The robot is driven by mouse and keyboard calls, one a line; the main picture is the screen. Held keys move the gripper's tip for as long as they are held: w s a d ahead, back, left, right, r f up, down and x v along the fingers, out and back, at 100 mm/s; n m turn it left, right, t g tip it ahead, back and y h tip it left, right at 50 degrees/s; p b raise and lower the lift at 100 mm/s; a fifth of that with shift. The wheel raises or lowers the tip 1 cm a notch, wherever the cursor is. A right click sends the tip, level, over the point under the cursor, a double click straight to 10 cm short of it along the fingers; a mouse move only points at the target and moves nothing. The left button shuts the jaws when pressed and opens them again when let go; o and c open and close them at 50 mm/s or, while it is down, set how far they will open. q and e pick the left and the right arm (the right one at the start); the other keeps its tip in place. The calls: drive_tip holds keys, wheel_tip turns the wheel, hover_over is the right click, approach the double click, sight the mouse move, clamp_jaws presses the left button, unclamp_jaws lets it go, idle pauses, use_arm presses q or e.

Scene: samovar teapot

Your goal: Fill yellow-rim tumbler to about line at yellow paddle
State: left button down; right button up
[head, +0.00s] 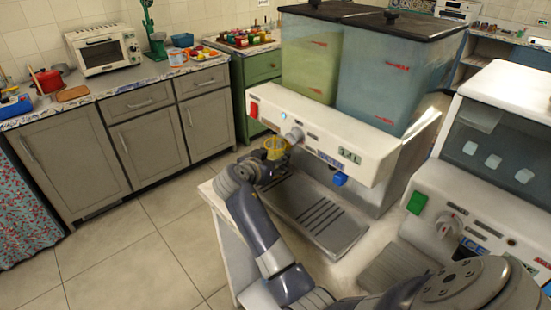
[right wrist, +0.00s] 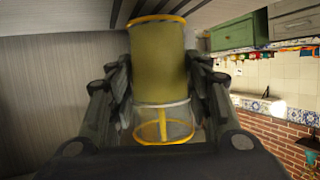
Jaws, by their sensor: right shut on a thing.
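The yellow-rim tumbler (head: 275,149) is held by my right gripper (head: 266,166) at the left tap (head: 293,136) of the white drink dispenser (head: 330,145). In the right wrist view, which is upside down, the tumbler (right wrist: 158,60) stands between the fingers (right wrist: 160,100), which are shut on it. Yellow-green liquid fills most of it, with a clear band by the yellow rim. A yellow upright strip, apparently the yellow paddle (right wrist: 163,122), shows in that clear band. The liquid surface lies close to the strip's end away from the rim. My left gripper is not in view.
The dispenser has a yellow-green tank (head: 310,65) and a bluish tank (head: 385,80), a blue tap (head: 340,179) and a slotted drip tray (head: 320,215). An ice machine (head: 480,190) stands at right. Open floor (head: 130,250) lies at left.

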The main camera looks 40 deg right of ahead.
drive_tip(key=shift+s+a, duration=0.2)
drive_tip(key=shift+a, duration=1.95)
